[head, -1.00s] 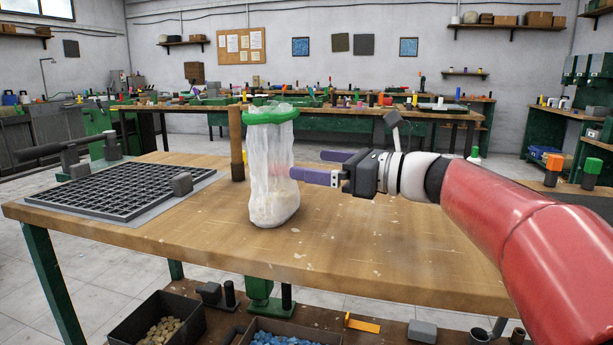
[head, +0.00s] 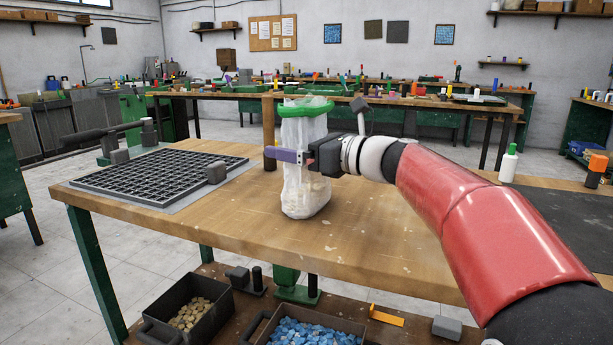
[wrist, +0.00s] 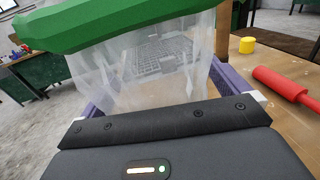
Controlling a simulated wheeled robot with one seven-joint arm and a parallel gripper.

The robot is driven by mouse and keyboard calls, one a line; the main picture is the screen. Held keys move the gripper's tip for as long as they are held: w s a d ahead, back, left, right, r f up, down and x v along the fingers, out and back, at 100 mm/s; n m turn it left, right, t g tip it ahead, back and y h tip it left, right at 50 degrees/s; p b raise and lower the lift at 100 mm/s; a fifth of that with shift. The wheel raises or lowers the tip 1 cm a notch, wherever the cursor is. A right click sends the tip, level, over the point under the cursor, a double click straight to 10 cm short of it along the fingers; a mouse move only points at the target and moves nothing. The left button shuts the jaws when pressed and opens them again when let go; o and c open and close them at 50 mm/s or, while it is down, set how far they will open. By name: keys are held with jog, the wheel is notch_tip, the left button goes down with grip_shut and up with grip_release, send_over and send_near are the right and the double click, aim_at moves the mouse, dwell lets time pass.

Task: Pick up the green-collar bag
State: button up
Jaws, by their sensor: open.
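The green-collar bag (head: 302,190) is a translucent white bag with a green collar (head: 310,107). It stands upright on the wooden table, with some pale contents at its bottom. My gripper (head: 272,154) reaches in from the right at the bag's upper half. One purple finger passes across the front of the bag, and the other is hidden behind it in the head view. In the wrist view the bag (wrist: 150,65) lies between the two purple fingers, with the collar (wrist: 120,22) above them. The jaws are open around the bag.
A black grid tray (head: 150,178) lies left of the bag on the wooden table (head: 370,240). A wooden post (head: 268,132) stands behind the bag. The wrist view shows a red-handled tool (wrist: 280,84) and a yellow piece (wrist: 247,45) to the right. Bins sit below.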

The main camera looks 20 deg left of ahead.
jog(key=c, duration=1.2)
jog(key=shift+r, duration=0.15)
jog(key=shift+c, duration=0.2)
